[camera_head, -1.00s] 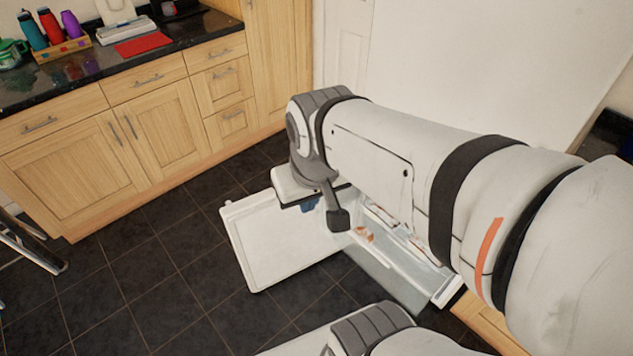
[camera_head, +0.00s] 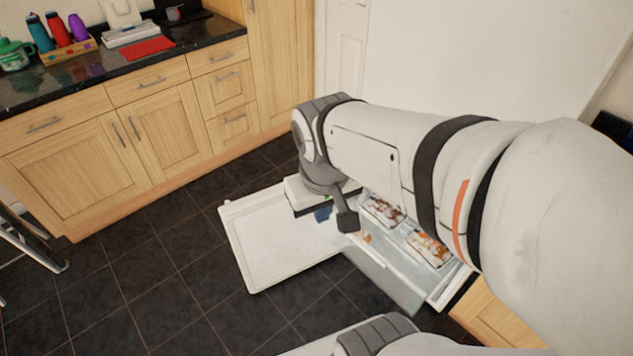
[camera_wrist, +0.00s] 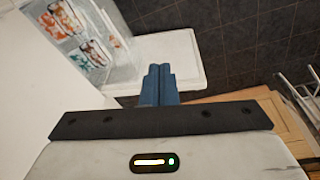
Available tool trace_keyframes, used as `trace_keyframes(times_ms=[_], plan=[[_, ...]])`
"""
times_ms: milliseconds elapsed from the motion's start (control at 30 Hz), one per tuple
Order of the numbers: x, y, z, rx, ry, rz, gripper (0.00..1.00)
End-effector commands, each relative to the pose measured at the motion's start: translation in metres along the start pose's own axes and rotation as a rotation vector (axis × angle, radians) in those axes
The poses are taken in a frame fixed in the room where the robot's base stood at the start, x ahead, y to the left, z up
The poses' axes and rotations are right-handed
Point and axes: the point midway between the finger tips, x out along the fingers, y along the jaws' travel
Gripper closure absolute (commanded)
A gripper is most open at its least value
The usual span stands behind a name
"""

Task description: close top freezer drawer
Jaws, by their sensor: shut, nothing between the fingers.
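The top freezer drawer (camera_head: 388,272) is a clear-walled drawer that stands pulled out, with food packs (camera_head: 427,248) in it. It also shows at the upper left of the wrist view (camera_wrist: 118,52). The white freezer door (camera_head: 275,240) stands wide open, to the drawer's left in the head view. My gripper (camera_head: 322,214) is shut and empty, with blue fingers. In the wrist view the closed fingers (camera_wrist: 159,82) point over the door's inner face, to the right of the drawer and apart from it in the picture. My arm hides part of the drawer in the head view.
Wooden cabinets (camera_head: 160,120) with a black counter stand at the back left. Metal legs (camera_head: 28,240), perhaps of a stool, are at the left edge. The dark tiled floor (camera_head: 140,270) between is clear. A white wall (camera_head: 480,60) rises behind my arm.

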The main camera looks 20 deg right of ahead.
Motion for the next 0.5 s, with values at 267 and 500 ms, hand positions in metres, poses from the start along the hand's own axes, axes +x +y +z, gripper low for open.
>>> trace_keyframes(times_ms=[267, 500], plan=[[0.098, 0.022, 0.0, -0.238, -0.366, 0.21, 1.0], [0.175, 0.041, -0.008, -0.492, -0.65, 0.43, 1.0]])
